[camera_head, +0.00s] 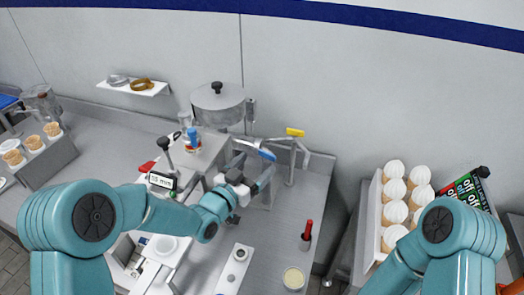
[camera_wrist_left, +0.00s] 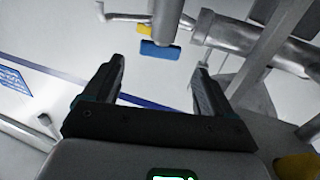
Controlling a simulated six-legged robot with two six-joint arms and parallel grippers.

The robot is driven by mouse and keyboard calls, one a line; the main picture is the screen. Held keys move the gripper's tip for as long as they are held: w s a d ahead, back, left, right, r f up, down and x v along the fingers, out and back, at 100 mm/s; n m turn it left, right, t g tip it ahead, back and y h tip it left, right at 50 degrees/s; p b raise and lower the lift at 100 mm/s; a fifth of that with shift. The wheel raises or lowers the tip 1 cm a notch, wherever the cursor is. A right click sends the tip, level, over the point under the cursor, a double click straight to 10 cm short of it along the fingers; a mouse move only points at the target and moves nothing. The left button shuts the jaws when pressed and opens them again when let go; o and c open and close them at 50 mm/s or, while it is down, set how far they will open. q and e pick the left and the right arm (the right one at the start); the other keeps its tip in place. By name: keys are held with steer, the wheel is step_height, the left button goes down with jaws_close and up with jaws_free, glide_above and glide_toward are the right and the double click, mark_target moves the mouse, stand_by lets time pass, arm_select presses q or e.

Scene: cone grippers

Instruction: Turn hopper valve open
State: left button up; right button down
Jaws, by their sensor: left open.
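The steel hopper (camera_head: 217,106) with a black lid knob stands at the back centre of the counter. Metal pipework beside it carries a blue valve handle (camera_head: 267,154) and a yellow handle (camera_head: 295,132). My left gripper (camera_head: 252,170) is open and empty, just in front of and below the blue handle. In the left wrist view the blue handle (camera_wrist_left: 160,50) shows between and beyond the open fingertips (camera_wrist_left: 158,66), with no contact visible. The yellow handle (camera_wrist_left: 144,29) is partly hidden behind it. Which handle belongs to the hopper is unclear. My right gripper is out of view.
A grey machine (camera_head: 203,150) stands left of my left gripper. A red-topped bottle (camera_head: 307,232) and a cream-coloured round tub (camera_head: 293,278) are on the counter in front. A tray of white-topped cones (camera_head: 376,215) is at right. A wall shelf (camera_head: 122,88) holds rings.

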mark_target(266, 154)
arm_select(q)
steer(key=p+x, duration=0.1)
steer(key=x, duration=0.3)
steer(key=shift+w+d, duration=0.2)
steer(key=shift+s+a+r, duration=0.1)
steer(key=shift+s+a, duration=0.05)
steer(key=shift+s, duration=0.1)
steer(key=c, duration=1.1)
steer(key=shift+o, duration=0.2)
steer(key=n+y+b, duration=0.1)
steer(key=b, duration=0.2)
steer(key=n+t+y+b, duration=0.1)
steer(key=y+b, duration=0.1)
steer(key=b, duration=0.1)
steer(key=shift+s+d+f+t, duration=0.1)
steer(key=shift+d+f+t, duration=0.2)
steer(key=shift+d, duration=0.1)
steer(key=shift+r+n+y+b, duration=0.15)
steer(key=shift+n+y+b, duration=0.25)
steer(key=shift+y, duration=0.1)
steer(key=shift+r, duration=0.1)
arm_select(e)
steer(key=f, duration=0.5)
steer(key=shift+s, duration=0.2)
